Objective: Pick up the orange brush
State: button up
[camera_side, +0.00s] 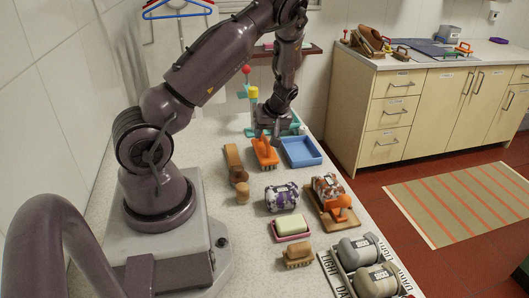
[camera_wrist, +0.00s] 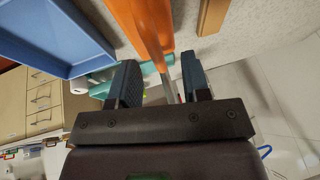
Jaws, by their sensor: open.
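An orange brush (camera_side: 264,153) with its bristles facing the near side lies on the pale counter, left of the blue tray. In the wrist view an orange length of it (camera_wrist: 148,28) runs down from the top edge toward the gap between my fingers. My gripper (camera_side: 272,132) is low over the far end of this brush. Its two dark fingers (camera_wrist: 160,84) are apart in the wrist view, with nothing clamped between them. Whether a finger touches the brush I cannot tell. Another orange-handled item (camera_side: 341,205) lies on a wooden board nearer the front.
The blue tray (camera_side: 301,152) is close on the right of the brush. A wooden brush (camera_side: 234,162) is on its left. Teal and yellow items (camera_side: 252,103) stand behind my gripper. A patterned roll (camera_side: 282,197) and pink soap dish (camera_side: 291,228) lie in front.

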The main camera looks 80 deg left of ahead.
aim_at(265, 137)
jog(key=x, duration=0.3)
jog(key=shift+w+f, duration=0.15)
jog(key=shift+f, duration=0.1)
grip_shut()
jog(key=shift+r, duration=0.1)
